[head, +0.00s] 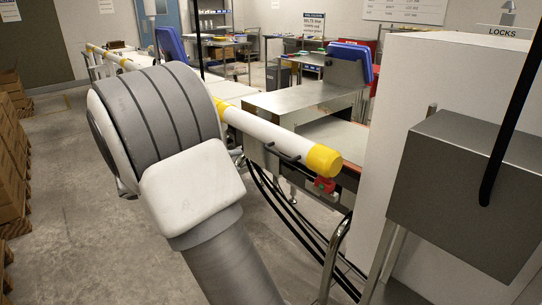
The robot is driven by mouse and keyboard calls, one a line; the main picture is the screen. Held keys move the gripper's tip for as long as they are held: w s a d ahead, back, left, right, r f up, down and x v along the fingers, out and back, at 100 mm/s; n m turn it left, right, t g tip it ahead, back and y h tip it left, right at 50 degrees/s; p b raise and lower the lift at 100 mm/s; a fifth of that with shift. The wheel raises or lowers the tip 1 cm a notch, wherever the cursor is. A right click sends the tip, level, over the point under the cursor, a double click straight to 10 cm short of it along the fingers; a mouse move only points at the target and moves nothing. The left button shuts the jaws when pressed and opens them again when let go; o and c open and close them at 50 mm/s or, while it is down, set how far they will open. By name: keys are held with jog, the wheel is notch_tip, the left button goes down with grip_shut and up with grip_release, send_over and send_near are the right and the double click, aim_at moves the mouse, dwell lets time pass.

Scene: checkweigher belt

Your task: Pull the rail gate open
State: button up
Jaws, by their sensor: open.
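A long white rail with yellow bands (268,130) runs along the near side of the belt line, from the far left to a yellow end (323,159) at centre right. It looks like the rail gate. A small dark handle (284,154) sits on its near side close to that end, with a red part (324,185) below. My arm's large grey and white links stand in front and hide the rail's middle stretch. My gripper is not in view, so its place relative to the handle cannot be told.
A steel machine housing (295,102) and blue-backed screens stand behind the rail. A white cabinet (435,75) and grey metal box (465,190) fill the right side. Black cables (290,215) hang below the rail. Stacked boxes (12,150) stand at left; floor between is bare.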

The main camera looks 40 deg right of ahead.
aim_at(276, 154)
jog(key=b+x, duration=0.1)
jog(key=x, duration=1.4)
jog(key=shift+s+d+f, duration=0.1)
jog(key=shift+d+f, duration=0.05)
jog(key=shift+d, duration=0.25)
grip_shut()
dwell(0.5)
